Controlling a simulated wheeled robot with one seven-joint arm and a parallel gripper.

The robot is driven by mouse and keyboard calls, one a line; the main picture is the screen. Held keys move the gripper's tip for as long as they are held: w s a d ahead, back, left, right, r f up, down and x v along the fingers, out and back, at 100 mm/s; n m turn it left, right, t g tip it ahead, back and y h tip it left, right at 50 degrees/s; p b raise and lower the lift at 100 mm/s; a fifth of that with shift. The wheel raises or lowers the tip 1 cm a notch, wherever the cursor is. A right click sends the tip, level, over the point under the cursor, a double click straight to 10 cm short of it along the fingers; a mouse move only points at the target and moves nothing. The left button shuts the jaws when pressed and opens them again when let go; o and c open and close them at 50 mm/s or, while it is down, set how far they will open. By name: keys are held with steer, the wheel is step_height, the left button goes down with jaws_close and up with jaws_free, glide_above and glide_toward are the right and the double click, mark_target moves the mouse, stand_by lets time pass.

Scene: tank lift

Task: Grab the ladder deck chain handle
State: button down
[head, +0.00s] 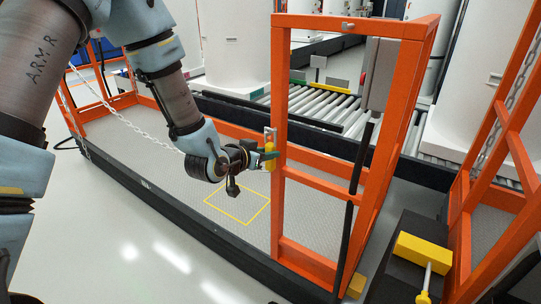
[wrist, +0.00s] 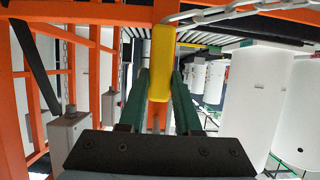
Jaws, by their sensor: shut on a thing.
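The yellow chain handle (head: 270,152) is upright against the orange gate post (head: 279,80), just below a small metal bracket. My gripper (head: 266,156) reaches it from the left, its green fingers around the handle. In the wrist view the handle (wrist: 160,60) stands between the two green fingers of my gripper (wrist: 160,85), which are shut on it. The chain (head: 130,122) runs from the far left railing toward the handle and passes behind my wrist. It also shows at the top right of the wrist view (wrist: 240,11). Whether the handle is still hooked to the bracket cannot be told.
The ladder deck (head: 150,155) has a grey tread floor with a yellow square outline and orange railings. A grey box (head: 380,75) hangs on the orange frame right of the handle. A roller conveyor (head: 320,105) and white tanks stand behind. Open floor lies at front left.

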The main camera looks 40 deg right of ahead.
steer(key=shift+r, duration=0.2)
stand_by(0.4)
steer(key=shift+r+b, duration=0.3)
steer(key=shift+r, duration=0.25)
steer(key=s+a+p, duration=0.2)
steer(key=a+p, duration=0.1)
steer(key=a, duration=0.7)
steer(key=shift+s+a+r, duration=0.15)
steer(key=shift+s+r, duration=0.1)
steer(key=shift+r, duration=0.2)
steer(key=shift+a+p, duration=0.1)
steer(key=shift+p, duration=0.8)
steer(key=s+a+p, duration=0.2)
steer(key=a+p, duration=0.5)
steer(key=p, duration=0.1)
steer(key=shift+f+p, duration=0.3)
steer(key=shift+f, duration=0.1)
